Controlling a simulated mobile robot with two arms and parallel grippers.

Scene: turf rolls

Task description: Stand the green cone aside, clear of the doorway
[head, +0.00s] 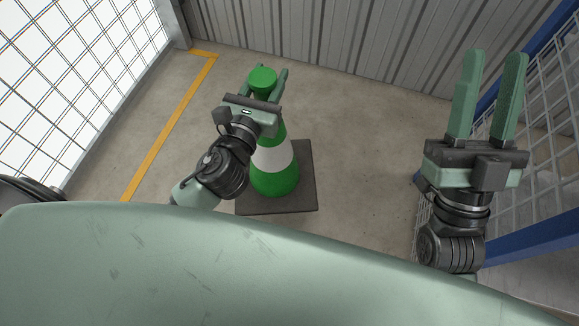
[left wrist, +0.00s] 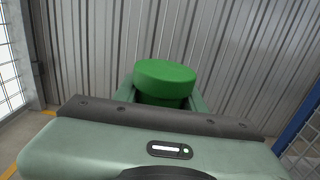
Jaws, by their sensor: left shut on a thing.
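The green cone (head: 273,180) has a white band and a dark square base (head: 306,185). In the head view it stands upright, left of the middle, with its base appearing to rest on the concrete floor. My left gripper (head: 263,82) is shut on the cone's top, just under the green knob, which also shows between the fingers in the left wrist view (left wrist: 165,78). The gripper and wrist hide part of the cone's upper body. My right gripper (head: 489,95) is open and empty, its fingers apart, over at the right. No doorway can be clearly made out.
A yellow floor line (head: 168,137) runs left of the cone. A bright mesh panel (head: 75,70) stands at the left, a corrugated metal wall (head: 330,45) at the back. Blue-framed wire mesh (head: 545,95) is close to my right gripper. Floor between cone and right arm is bare.

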